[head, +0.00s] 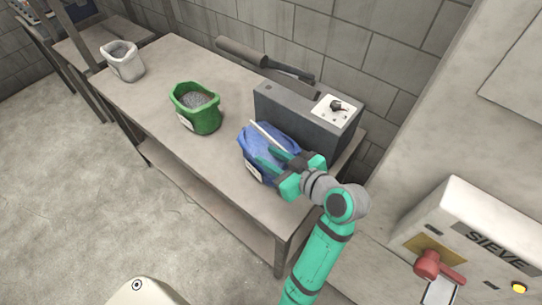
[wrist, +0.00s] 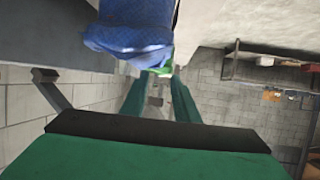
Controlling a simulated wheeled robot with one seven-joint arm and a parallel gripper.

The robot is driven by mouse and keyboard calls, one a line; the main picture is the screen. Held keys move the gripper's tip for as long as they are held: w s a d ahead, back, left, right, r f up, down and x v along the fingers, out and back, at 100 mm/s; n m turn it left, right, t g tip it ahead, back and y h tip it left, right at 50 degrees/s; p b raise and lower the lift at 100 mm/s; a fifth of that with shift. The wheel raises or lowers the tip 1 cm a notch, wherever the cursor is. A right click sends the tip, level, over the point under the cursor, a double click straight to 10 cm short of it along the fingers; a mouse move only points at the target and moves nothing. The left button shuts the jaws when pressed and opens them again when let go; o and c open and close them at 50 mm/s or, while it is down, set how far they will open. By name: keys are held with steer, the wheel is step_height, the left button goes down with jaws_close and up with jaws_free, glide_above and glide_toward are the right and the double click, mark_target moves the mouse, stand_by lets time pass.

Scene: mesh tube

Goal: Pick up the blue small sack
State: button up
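The blue small sack (head: 256,143) sits on the table near its right end, partly covered by my gripper in the head view. Its woven blue cloth also shows at the top of the wrist view (wrist: 128,30). My gripper (head: 262,160) has its teal fingers over or beside the sack. In the wrist view the two fingers (wrist: 158,88) are apart with an open gap between them. The sack overlaps the space above the left finger there, and I see no cloth squeezed between the fingers. Whether they touch the sack is unclear.
A green sack with grey contents (head: 196,106) and a white sack (head: 122,62) stand farther left on the table (head: 150,90). A grey machine box (head: 305,118) stands right behind the blue sack. A sieve control box (head: 480,245) is at lower right.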

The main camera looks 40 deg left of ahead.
mark_target(254, 164)
steer(key=f, duration=0.1)
steer(key=a+f, duration=0.2)
steer(key=f, duration=0.1)
steer(key=shift+s+a+f, duration=0.1)
steer(key=shift+a, duration=0.05)
steer(key=shift+x, duration=2.7)
jaws_close()
